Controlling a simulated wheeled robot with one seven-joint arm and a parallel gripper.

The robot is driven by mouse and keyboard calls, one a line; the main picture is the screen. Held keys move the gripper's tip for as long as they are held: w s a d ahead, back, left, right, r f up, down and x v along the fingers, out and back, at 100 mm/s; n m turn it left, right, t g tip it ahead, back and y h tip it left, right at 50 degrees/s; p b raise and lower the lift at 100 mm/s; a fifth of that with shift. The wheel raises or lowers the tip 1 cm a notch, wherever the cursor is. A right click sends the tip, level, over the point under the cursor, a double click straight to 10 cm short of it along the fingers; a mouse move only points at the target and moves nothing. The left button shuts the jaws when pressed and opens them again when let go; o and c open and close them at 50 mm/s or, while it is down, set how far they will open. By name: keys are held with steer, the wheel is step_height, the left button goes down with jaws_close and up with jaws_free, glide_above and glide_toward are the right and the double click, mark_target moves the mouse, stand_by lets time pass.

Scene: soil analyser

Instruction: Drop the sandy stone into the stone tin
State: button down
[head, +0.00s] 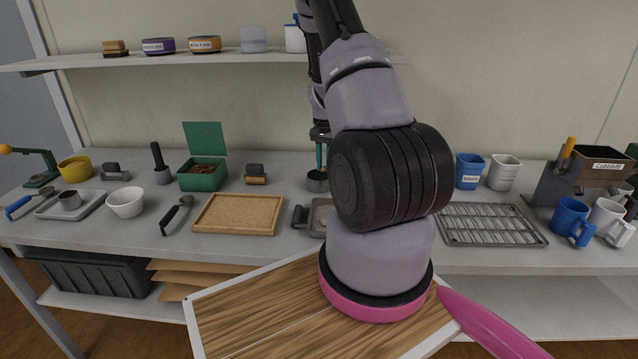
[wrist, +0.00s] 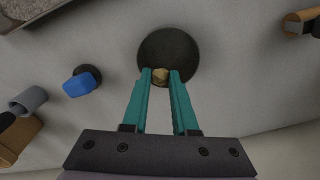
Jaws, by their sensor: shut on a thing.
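The sandy stone (wrist: 160,76) is a small tan lump between the teal fingertips of my gripper (wrist: 160,74), which is shut on it. In the wrist view the stone shows in front of the dark round opening of a tin (wrist: 167,46), seen from above. The stone is not visible in the head view. The exact height of the stone over the tin cannot be told.
A wooden board (head: 238,214) and a green open box (head: 204,174) stand left of the tin. A wire rack (head: 490,224) and blue and white mugs stand right. A blue-topped item (wrist: 79,83) lies left of the tin in the wrist view. A shelf (head: 200,60) runs above.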

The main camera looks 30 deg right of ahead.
steer(key=c, duration=0.6)
jaws_free()
steer(key=shift+r, duration=0.55)
step_height(320, 180, up, 5)
steer(key=a, duration=0.1)
steer(key=s+a, duration=0.2)
steer(key=a, duration=1.2)
steer(key=s+a, duration=0.2)
steer(key=a, duration=1.2)
